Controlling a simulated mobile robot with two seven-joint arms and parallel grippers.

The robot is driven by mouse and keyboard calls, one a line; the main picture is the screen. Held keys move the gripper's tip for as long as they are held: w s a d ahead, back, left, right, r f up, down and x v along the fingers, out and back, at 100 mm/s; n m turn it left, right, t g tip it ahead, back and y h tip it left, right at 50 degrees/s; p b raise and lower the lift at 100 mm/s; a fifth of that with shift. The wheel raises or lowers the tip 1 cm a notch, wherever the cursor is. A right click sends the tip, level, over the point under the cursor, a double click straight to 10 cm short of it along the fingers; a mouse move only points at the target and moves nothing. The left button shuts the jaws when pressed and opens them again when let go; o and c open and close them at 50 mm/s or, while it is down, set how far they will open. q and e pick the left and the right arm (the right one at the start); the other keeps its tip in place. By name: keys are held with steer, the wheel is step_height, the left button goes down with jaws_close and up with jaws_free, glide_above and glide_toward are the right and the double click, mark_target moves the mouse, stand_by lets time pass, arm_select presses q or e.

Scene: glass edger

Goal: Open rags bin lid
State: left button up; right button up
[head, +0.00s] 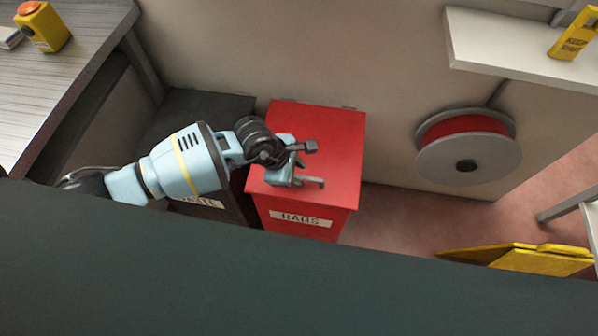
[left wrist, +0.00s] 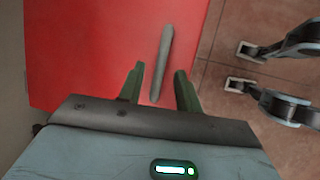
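The red rags bin (head: 335,145) stands on the floor against the wall, with a "RAGS" label (head: 300,219) on its front and its lid shut. My left gripper (head: 314,165) is over the front part of the lid. The left wrist view shows the red lid (left wrist: 95,50) with a grey bar handle (left wrist: 165,55). My left gripper's two fingers (left wrist: 160,85) are apart, with the near end of the handle showing in the gap between them. I cannot tell whether they touch it.
A dark bin (head: 205,112) stands left of the red one, partly behind my left arm. A red hose reel (head: 465,145) hangs on the wall to the right. A yellow folded sign (head: 520,257) lies on the floor. A dark green surface (head: 290,290) fills the foreground.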

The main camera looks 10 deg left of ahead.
arm_select(q)
steer(key=shift+w+d+f, duration=0.1)
steer(key=shift+d+f, duration=0.15)
steer(key=shift+f, duration=0.3)
jaws_close()
